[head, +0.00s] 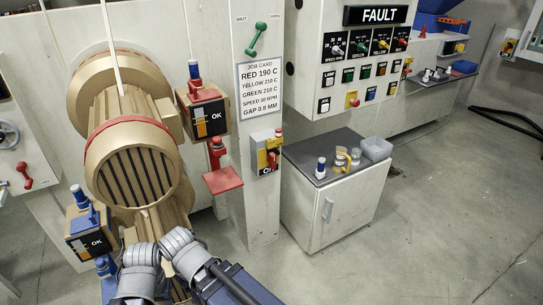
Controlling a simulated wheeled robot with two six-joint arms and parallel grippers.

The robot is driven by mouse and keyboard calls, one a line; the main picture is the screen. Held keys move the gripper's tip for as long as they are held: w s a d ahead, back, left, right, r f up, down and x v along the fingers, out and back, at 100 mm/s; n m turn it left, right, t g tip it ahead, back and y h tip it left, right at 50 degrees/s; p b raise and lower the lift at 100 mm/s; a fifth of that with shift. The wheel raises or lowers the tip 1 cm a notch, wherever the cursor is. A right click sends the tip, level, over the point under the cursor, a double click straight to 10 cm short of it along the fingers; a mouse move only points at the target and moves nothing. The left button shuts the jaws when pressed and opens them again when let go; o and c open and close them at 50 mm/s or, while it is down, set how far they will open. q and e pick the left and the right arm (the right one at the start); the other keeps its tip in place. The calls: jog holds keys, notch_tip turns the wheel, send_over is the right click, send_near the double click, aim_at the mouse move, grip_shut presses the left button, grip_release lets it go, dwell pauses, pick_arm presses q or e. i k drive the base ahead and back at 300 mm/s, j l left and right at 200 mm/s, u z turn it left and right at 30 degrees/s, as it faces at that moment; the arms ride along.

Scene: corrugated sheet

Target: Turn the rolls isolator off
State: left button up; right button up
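A grey box with a yellow plate and a small red handle (272,160) is mounted on the pale upright post, right of the rolls; it looks like an isolator switch, but its label is too small to read. The large tan ribbed rolls (125,165) stand at left. My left gripper (141,256) and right gripper (176,243) are close together at bottom left, in front of the lower roll and well below and left of the switch box. Their fingertips are not clear, so I cannot tell if they are open or shut.
A job card (261,88) and green lever (257,39) are on the post. A red bracket (222,180) juts out left of the switch box. A control panel (350,70) under a FAULT sign (375,15) and a cabinet (345,205) stand right. Open floor (430,230) lies further right.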

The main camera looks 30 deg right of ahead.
aim_at(273, 154)
jog(key=z, duration=1.1)
jog(key=i+j+z, duration=0.1)
jog(key=z, duration=0.2)
jog(key=i+j+z, duration=0.1)
jog(key=z, duration=0.25)
jog(key=i+j, duration=0.15)
jog(key=j, duration=0.25)
